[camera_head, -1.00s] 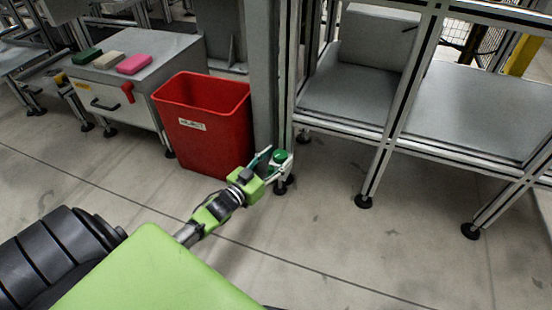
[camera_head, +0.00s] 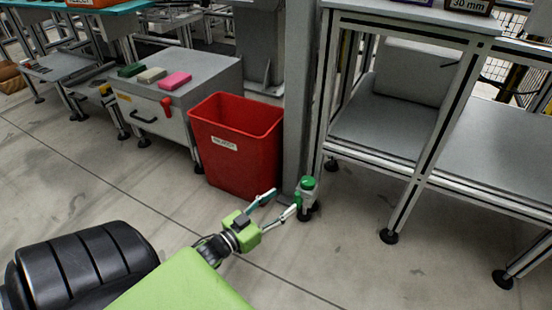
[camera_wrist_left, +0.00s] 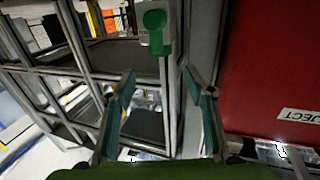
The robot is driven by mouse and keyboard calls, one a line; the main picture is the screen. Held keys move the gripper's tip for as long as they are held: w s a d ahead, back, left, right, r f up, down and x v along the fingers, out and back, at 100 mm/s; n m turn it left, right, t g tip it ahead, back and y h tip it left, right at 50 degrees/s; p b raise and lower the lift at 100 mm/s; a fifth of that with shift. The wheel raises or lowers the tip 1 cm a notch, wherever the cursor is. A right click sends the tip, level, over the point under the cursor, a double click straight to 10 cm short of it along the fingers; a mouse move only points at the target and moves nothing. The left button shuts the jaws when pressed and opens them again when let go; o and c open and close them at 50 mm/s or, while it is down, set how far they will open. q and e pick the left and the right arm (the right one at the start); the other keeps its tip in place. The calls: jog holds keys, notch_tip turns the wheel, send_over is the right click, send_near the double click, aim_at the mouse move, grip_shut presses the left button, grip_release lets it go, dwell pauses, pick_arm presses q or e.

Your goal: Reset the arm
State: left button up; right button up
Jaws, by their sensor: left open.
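My left gripper (camera_head: 284,200) is open and empty, its two teal-padded fingers spread apart. My right gripper is not in view.
A red reject bin (camera_head: 237,150) stands behind the gripper. Left of it, a grey cabinet (camera_head: 205,80) carries green, beige and pink blocks. A framed grey workbench (camera_head: 380,130) stands at right. The front floor (camera_head: 350,250) is clear.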

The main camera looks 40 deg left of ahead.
pick_arm(q)
jog(key=shift+s, duration=0.6)
